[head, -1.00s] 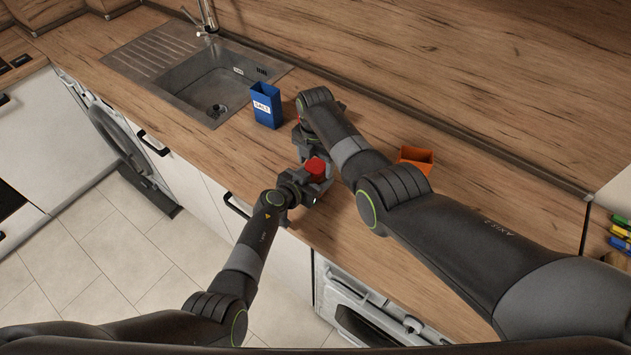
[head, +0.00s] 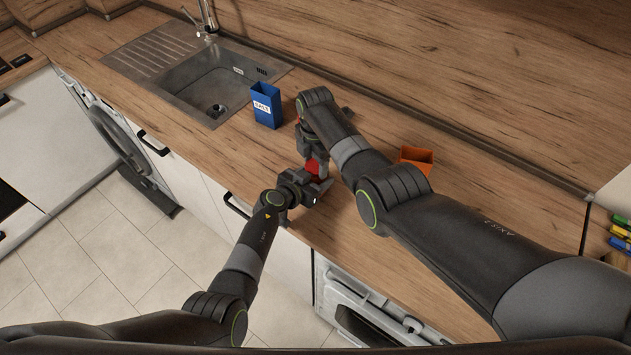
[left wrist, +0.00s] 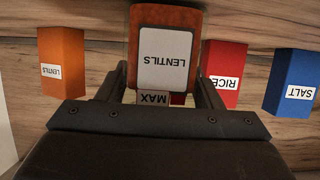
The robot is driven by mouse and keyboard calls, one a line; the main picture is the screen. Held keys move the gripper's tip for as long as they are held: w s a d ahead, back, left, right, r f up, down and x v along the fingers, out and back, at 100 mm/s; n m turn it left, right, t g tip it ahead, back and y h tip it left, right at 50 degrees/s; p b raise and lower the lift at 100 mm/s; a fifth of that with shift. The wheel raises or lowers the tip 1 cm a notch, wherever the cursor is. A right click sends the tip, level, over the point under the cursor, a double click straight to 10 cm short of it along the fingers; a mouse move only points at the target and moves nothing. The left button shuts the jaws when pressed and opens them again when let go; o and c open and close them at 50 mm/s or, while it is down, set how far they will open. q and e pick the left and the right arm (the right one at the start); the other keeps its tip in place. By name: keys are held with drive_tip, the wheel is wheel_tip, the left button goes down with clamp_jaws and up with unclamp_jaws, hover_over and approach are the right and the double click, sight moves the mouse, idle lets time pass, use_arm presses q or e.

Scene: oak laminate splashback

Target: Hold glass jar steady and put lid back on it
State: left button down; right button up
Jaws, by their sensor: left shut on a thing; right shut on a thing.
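The glass jar (left wrist: 166,20), full of orange-red lentils and labelled LENTILS, is upside down in the left wrist view, between the fingers of my left gripper (left wrist: 160,92). My left gripper (head: 312,190) is shut on it near the counter's front edge. In the head view the jar is almost wholly hidden by the grippers. My right gripper (head: 316,160) comes down from above, shut on the red lid (head: 312,168), which is partly covered by it. The lid is above my left gripper; I cannot tell whether it touches the jar's rim.
A blue SALT box (head: 266,107) stands by the sink (head: 210,85). A red RICE box (left wrist: 224,76) is mostly hidden in the head view behind my right arm. An orange LENTILS box (head: 416,158) stands to the right. The counter right of it is clear.

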drive_tip(key=m, duration=0.6)
drive_tip(key=o, duration=1.1)
drive_tip(key=shift+r, duration=2.25)
drive_tip(key=shift+c, duration=0.5)
drive_tip(key=n, duration=0.1)
drive_tip(key=r+n, duration=0.1)
drive_tip(key=n, duration=0.2)
drive_tip(key=shift+r+n, duration=0.3)
drive_tip(key=shift+r, duration=0.05)
drive_tip(key=n, duration=0.1)
drive_tip(key=r+n, duration=0.1)
drive_tip(key=n, duration=0.3)
drive_tip(key=shift+r, duration=0.4)
